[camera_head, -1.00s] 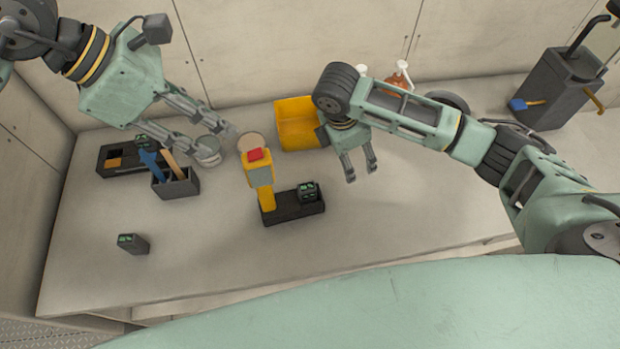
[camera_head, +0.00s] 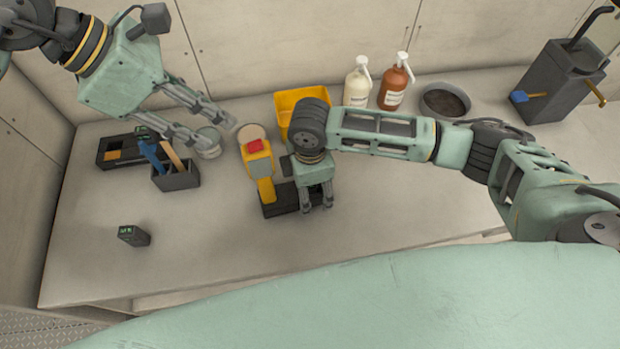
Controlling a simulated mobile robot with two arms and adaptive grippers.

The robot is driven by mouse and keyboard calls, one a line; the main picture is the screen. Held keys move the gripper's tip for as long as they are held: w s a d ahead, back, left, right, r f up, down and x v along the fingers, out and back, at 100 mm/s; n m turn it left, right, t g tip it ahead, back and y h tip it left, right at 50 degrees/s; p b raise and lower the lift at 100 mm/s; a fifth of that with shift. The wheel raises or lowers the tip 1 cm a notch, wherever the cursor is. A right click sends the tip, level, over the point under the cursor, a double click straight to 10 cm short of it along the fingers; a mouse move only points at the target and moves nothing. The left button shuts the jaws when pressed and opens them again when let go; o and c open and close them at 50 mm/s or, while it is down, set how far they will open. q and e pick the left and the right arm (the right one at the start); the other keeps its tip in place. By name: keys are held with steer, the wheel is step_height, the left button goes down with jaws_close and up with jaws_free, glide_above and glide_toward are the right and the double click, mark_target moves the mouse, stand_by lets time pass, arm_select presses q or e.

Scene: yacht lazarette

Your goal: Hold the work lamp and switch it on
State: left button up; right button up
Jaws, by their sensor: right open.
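The work lamp (camera_head: 262,166) is yellow, with a red switch (camera_head: 254,146) on top and a pale round head behind it. It stands at the middle of the bench, its yellow handle reaching toward the black block (camera_head: 276,207). My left gripper (camera_head: 222,134) is open and empty, up and left of the lamp, with its fingers pointing toward the lamp head and apart from it. My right gripper (camera_head: 317,206) is open, pointing down at the right end of the black block, just right of the lamp. It hides that end of the block; contact there cannot be told.
A small battery (camera_head: 133,235) sits front left. A yellow bin (camera_head: 290,102), two pump bottles (camera_head: 395,85) and a dark bowl (camera_head: 445,101) stand behind. The front right is clear.

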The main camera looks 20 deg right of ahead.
steer(key=shift+f, duration=0.3)
steer(key=c, duration=1.7)
